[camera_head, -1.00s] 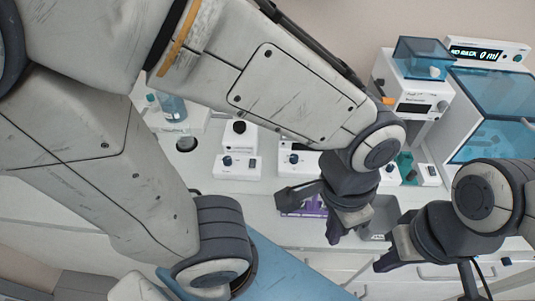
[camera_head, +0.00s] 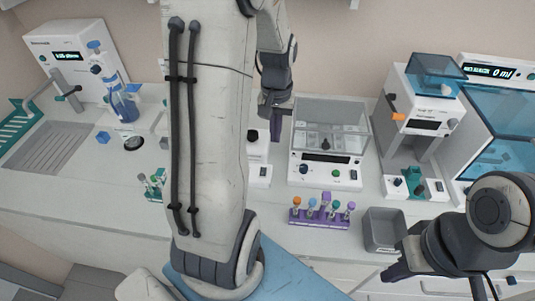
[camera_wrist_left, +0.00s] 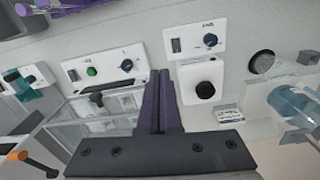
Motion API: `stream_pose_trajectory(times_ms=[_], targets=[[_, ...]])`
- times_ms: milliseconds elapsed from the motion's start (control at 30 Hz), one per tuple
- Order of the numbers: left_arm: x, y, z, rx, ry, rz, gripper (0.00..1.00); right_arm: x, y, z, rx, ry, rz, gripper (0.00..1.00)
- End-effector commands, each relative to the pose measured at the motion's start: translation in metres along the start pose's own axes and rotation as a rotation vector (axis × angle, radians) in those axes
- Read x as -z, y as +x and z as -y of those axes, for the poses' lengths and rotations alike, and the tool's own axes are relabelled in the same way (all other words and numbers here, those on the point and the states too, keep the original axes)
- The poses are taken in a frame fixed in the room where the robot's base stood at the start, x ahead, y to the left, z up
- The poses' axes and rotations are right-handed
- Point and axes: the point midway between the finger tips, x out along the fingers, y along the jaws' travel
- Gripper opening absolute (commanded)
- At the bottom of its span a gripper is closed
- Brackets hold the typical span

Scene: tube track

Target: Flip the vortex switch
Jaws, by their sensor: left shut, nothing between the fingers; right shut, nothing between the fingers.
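The vortex mixer (camera_head: 257,182) is a small white box with a black round cup, partly hidden behind my left arm in the head view. In the left wrist view its white front panel (camera_wrist_left: 208,61) shows a blue knob (camera_wrist_left: 210,40) and a dark rectangular switch (camera_wrist_left: 176,46). My left gripper (camera_head: 274,128) hangs above and behind the mixer; its closed fingers (camera_wrist_left: 160,78) are empty and appear apart from the switch, pointing near the gap beside the mixer. My right gripper (camera_head: 396,262) is shut and empty at the front right, away from the mixer.
A glass-boxed balance (camera_head: 325,170) stands just right of the mixer. A purple tube rack (camera_head: 320,216) and grey bin (camera_head: 384,230) sit in front. A blue-liquid bottle (camera_head: 124,108) stands left, and a white machine (camera_head: 420,110) stands right.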

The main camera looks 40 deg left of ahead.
Motion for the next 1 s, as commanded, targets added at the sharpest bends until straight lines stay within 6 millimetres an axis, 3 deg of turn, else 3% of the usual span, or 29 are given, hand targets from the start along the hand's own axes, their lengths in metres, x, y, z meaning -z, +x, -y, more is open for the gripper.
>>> stream_pose_trajectory(times_ms=[33, 100, 200, 633, 767, 1000], targets=[[0.005, 0.002, 0.016, 0.002, -0.046, 0.003, 0.0, 0.0, -0.002, 0.0, 0.0, 0.0, 0.0, 0.0], [0.009, 0.005, 0.03, 0.004, -0.082, 0.004, 0.0, 0.0, -0.003, 0.0, 0.0, 0.0, 0.0, 0.0], [0.013, 0.007, 0.039, 0.006, -0.106, 0.003, 0.0, 0.0, -0.003, 0.0, 0.0, 0.0, 0.0, 0.0], [0.012, 0.012, 0.039, 0.006, -0.106, 0.006, 0.0, 0.0, -0.004, 0.0, 0.0, 0.0, 0.0, 0.0], [0.011, 0.029, 0.039, 0.006, -0.106, 0.01, 0.0, 0.0, -0.008, 0.001, 0.0, 0.0, 0.0, 0.0], [0.01, 0.079, 0.039, 0.006, -0.105, 0.012, 0.0, 0.001, -0.019, 0.001, 0.0, 0.0, 0.0, 0.0]])
